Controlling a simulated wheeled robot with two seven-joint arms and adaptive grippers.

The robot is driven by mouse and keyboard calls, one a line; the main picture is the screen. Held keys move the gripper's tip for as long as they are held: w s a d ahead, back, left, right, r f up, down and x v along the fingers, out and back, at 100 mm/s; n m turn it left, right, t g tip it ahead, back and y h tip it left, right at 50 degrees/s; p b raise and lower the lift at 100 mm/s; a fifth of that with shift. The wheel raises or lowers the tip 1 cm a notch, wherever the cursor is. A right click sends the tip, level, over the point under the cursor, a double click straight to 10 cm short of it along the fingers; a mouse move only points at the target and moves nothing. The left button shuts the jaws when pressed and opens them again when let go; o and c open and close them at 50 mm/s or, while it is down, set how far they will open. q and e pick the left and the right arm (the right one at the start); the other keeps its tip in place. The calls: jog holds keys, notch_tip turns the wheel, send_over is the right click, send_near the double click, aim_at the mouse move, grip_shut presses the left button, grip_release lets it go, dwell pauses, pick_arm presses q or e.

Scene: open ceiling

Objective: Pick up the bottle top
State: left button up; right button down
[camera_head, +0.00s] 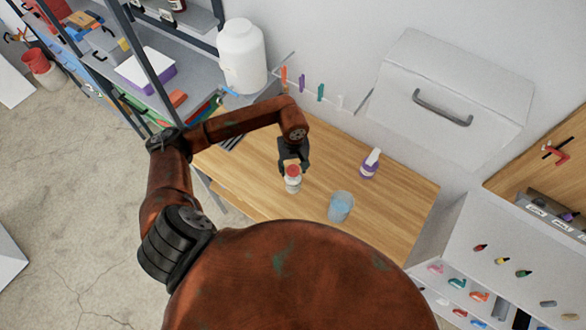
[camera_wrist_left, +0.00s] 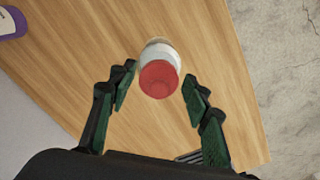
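A small white bottle with a red top (camera_head: 293,171) stands on the wooden table (camera_head: 403,208). In the left wrist view, the red top (camera_wrist_left: 158,79) faces the camera and the white body (camera_wrist_left: 160,52) shows behind it. My left gripper (camera_head: 292,168) is above and around the bottle's top in the head view. In the left wrist view, my left gripper (camera_wrist_left: 157,82) is open, with a finger on each side of the red top and a gap on both sides. My right gripper is not in view.
A blue translucent cup (camera_head: 341,207) and a purple bottle with a white top (camera_head: 370,164) stand to the right on the table. A large white jug (camera_head: 242,58) is at the back left. A grey box with a handle (camera_head: 452,90) is behind the table.

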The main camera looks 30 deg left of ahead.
pick_arm(q)
jog(key=c, duration=0.5)
jog(key=shift+r, duration=0.1)
